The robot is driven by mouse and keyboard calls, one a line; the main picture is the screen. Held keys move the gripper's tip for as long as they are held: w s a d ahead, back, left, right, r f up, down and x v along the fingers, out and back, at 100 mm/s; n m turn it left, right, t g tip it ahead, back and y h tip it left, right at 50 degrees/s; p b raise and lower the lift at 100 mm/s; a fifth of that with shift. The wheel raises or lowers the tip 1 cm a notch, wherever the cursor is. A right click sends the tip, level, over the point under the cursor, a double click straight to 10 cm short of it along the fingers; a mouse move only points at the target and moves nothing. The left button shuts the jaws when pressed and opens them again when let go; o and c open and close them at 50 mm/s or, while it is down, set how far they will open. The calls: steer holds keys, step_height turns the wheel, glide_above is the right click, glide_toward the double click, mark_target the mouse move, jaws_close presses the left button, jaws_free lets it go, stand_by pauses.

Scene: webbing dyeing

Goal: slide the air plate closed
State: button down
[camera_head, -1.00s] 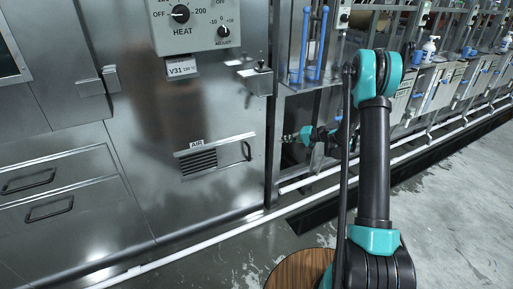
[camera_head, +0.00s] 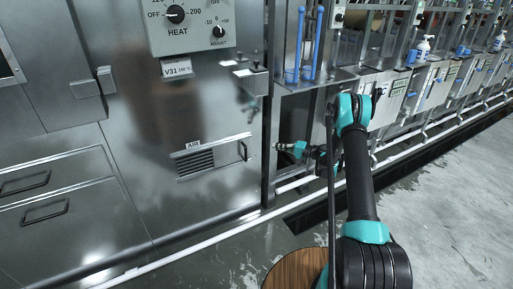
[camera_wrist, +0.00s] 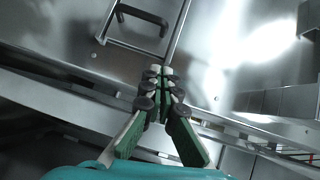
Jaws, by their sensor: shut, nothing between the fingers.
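The air plate (camera_head: 228,148) is a flat metal slide on the steel cabinet front, under an AIR label. Dark vent slats (camera_head: 195,163) show at its left, and a black upright handle (camera_head: 243,151) stands at its right end. My gripper (camera_head: 279,147) is right of the handle, apart from it, and points left. In the wrist view my gripper (camera_wrist: 163,71) has its fingertips together with nothing between them. A black handle (camera_wrist: 143,17) shows beyond the fingertips, up and to the left; it looks like the plate's handle.
A cabinet post (camera_head: 271,120) stands between the panel and the bays on the right. A bracket (camera_head: 252,79) juts out above the plate. Drawers with black handles (camera_head: 45,212) are at left. A white pipe (camera_head: 215,229) runs along the floor. The front of the plate is clear.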

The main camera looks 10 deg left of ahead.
steer(key=s+x, duration=0.2)
steer(key=x, duration=1)
steer(key=shift+s+a+f, duration=0.2)
steer(key=shift+a+f, duration=0.05)
steer(key=shift+a, duration=0.5)
steer(key=shift+a, duration=0.1)
